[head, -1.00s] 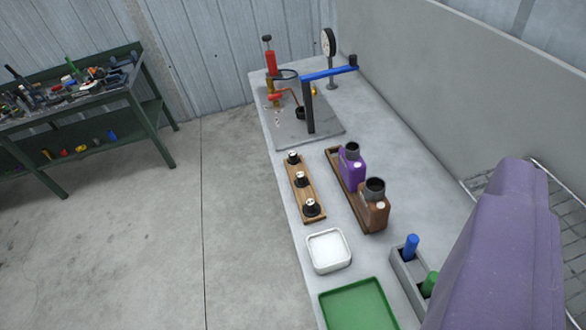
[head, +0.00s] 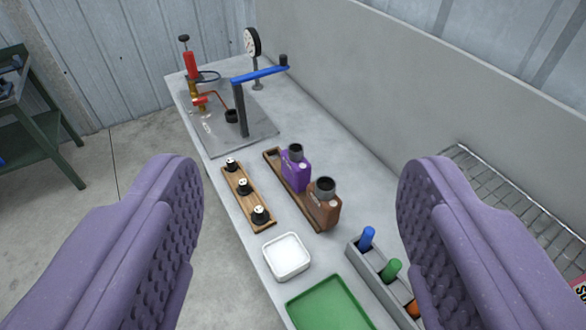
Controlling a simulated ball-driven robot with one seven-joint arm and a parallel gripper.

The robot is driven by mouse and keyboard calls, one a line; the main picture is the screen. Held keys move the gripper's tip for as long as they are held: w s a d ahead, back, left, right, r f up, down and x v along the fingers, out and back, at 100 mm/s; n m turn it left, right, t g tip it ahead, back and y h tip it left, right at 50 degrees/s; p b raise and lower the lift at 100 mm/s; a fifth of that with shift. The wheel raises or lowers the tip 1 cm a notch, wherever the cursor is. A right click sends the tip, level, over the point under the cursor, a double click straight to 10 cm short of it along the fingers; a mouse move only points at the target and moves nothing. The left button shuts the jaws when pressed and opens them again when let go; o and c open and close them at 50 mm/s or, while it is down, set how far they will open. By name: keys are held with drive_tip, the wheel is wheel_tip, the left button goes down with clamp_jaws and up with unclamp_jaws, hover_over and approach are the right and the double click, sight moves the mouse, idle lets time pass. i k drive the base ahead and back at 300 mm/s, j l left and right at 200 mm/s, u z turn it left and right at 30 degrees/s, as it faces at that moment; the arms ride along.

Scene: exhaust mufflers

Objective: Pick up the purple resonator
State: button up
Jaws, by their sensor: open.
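The purple resonator (head: 296,172) is a small boxy body with a dark round neck on top. It stands upright in a wooden tray (head: 272,158) on the grey bench, just behind a brown one of like shape. My gripper (head: 300,210) shows as two purple ridged fingers, one at each side of the picture. It is open and empty. The resonator lies between the fingers in the picture but farther off, and nothing touches it.
The brown resonator (head: 324,208) stands close in front of the purple one. A wooden strip with black knobs (head: 243,187) lies to the left. Nearer are a white dish (head: 286,258), a green tray (head: 330,308) and a grey holder (head: 376,276) with coloured pegs. A test rig (head: 240,110) stands behind; a wall runs along the right.

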sight(295, 170)
drive_tip(key=i+j, duration=0.7)
drive_tip(key=i, duration=0.2)
drive_tip(key=i+j, duration=0.2)
drive_tip(key=i, duration=0.2)
drive_tip(key=i+j+u, duration=0.1)
drive_tip(key=i+j, duration=0.15)
drive_tip(key=i, duration=0.2)
drive_tip(key=i+j, duration=0.15)
drive_tip(key=i, duration=0.3)
